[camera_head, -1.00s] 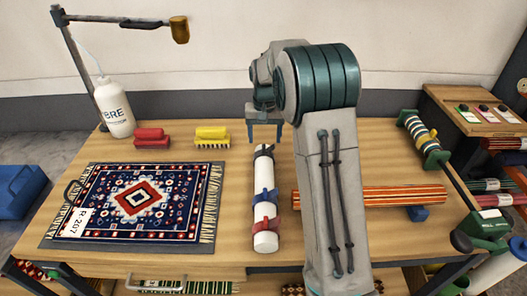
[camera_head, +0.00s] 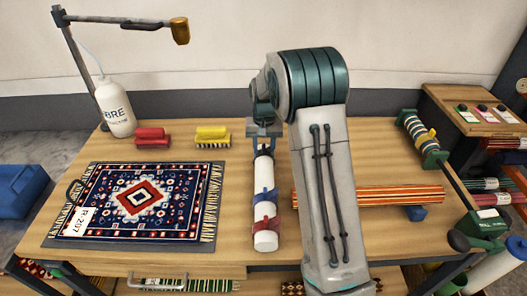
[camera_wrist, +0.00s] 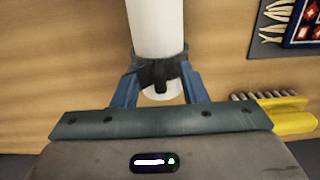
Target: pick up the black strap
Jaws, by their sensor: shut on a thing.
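The black strap (camera_wrist: 159,72) is wrapped around the white roll near its far end, with its buckle part facing the wrist camera. My gripper (camera_head: 264,134) is over the far end of the white roll (camera_head: 265,185). In the wrist view its two blue fingers (camera_wrist: 159,66) reach down either side of the strap and are shut on it. In the head view the gripper largely hides the strap. The roll lies on the table. A blue strap (camera_head: 266,195) and a red strap (camera_head: 265,224) circle it nearer the front.
A patterned rug (camera_head: 138,200) lies left of the roll. A red brush (camera_head: 151,137) and a yellow brush (camera_head: 212,136) lie behind the rug. A striped orange roll (camera_head: 400,194) lies to the right. A white bottle (camera_head: 116,112) stands at the back left.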

